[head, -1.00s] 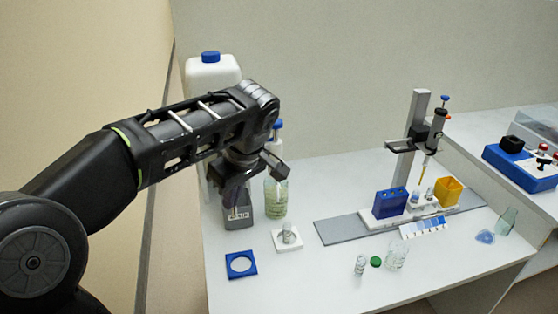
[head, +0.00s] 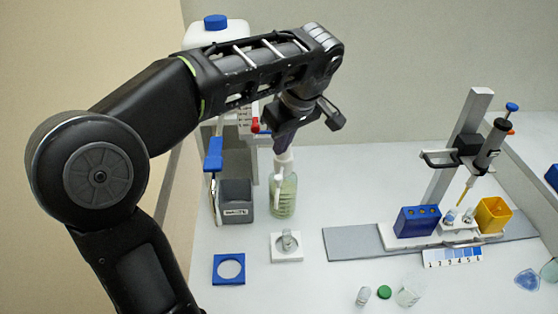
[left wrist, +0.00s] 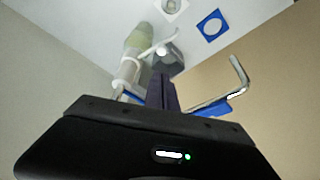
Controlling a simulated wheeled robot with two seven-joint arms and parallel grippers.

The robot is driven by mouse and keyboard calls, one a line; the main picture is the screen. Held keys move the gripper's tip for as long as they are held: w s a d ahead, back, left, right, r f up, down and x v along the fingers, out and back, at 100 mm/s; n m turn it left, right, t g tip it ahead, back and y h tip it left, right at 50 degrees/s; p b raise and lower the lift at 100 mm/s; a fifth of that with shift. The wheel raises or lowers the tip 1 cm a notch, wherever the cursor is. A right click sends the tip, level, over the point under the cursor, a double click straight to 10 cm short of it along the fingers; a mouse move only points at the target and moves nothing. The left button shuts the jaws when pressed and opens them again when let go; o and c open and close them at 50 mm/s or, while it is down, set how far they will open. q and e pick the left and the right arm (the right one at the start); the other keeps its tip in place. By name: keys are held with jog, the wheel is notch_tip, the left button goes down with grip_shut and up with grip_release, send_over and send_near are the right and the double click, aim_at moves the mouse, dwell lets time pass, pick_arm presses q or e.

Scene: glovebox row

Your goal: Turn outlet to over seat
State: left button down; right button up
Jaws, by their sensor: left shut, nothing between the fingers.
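The bottle (head: 284,200) with pale green liquid stands at the back left of the bench. It carries a white dispenser top (head: 284,164), partly hidden by my gripper. Its thin white outlet (head: 277,192) comes down in front of the bottle. In the left wrist view, the curved outlet (left wrist: 160,45) reaches out from the dispenser. The white seat (head: 279,256) holds a small clear vial (head: 288,241) in front of the bottle; the outlet's tip appears short of it. My left gripper (head: 283,150) is shut and empty, pointing down at the dispenser top; contact is unclear.
A grey box (head: 235,209) stands left of the bottle, with a blue-handled lever (head: 213,155) beside it. A blue square frame (head: 229,268) lies in front. A pipette stand (head: 463,150) and blue rack (head: 416,221) are at the right. A white jug (head: 215,37) is behind.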

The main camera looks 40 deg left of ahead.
pick_arm(q)
send_near(283, 168)
jog(key=s+a+f, duration=0.2)
jog(key=s+f, duration=0.2)
jog(key=s, duration=0.1)
jog(key=shift+w, duration=0.15)
pick_arm(e)
jog(key=shift+w+f, duration=0.1)
jog(key=shift+f, duration=0.15)
pick_arm(q)
jog(key=shift+b, duration=0.3)
